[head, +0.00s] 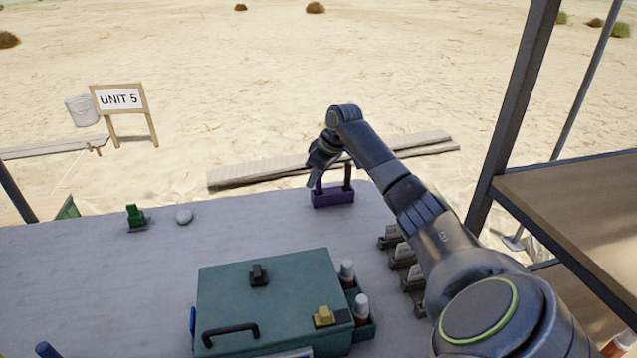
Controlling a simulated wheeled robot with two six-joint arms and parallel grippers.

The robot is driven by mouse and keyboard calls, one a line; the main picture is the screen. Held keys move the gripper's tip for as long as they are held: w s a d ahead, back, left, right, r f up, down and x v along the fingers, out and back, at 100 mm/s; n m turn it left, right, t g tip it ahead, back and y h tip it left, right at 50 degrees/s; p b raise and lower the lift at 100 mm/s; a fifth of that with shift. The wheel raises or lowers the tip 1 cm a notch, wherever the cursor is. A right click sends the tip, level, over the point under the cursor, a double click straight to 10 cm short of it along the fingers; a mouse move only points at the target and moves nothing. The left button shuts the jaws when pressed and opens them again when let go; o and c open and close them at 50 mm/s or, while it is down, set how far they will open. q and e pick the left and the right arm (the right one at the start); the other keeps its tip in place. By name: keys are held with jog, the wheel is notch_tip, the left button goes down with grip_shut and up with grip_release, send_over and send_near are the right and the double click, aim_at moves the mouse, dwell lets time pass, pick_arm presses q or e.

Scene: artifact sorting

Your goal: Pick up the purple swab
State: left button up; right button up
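A small purple object (334,199) sits at the far edge of the grey table, right of centre. It has a low block-like base, and a thin purple part stands up at its left end. I cannot tell which part is the swab. My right gripper (333,178) reaches down over it from above and behind. Its fingers are small, dark and partly merged with the purple object, so contact and opening are unclear. A dark upright piece shows at the right end of the base. My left gripper is not in view.
A teal case (225,295) with a black handle stands front centre, white-capped bottles (361,307) at its right. Dark holders (401,250) stand beneath my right arm. The left tabletop is mostly clear.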

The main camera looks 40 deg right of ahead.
grip_shut()
notch_tip(320, 180, up, 10)
jog(key=shift+p, duration=0.4)
